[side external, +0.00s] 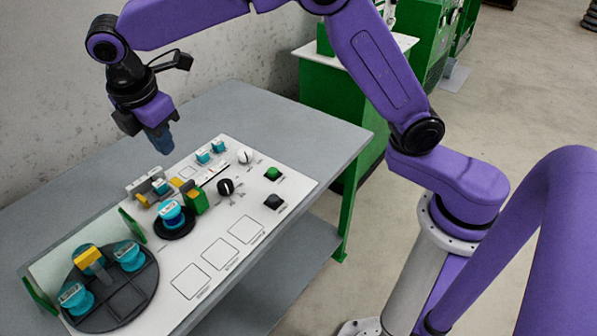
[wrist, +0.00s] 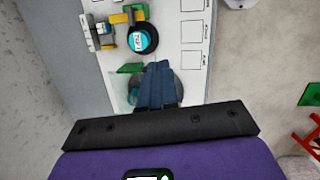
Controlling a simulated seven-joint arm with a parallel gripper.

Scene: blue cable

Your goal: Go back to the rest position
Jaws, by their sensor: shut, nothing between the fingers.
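My gripper (side external: 161,142) is shut and empty. In the side external view it points down above the back of the grey table, behind the white panel (side external: 210,235), clear of the parts on it. In the wrist view its blue fingers (wrist: 158,75) are together and cover part of the round dark tray. No blue cable can be made out in either view.
The round black tray (side external: 115,300) holds several teal and yellow parts at the panel's left end. A teal part sits on a small black disc (side external: 174,225). Black (side external: 226,187) and white knobs stand on the panel. The grey table (side external: 225,112) has bare room behind the panel.

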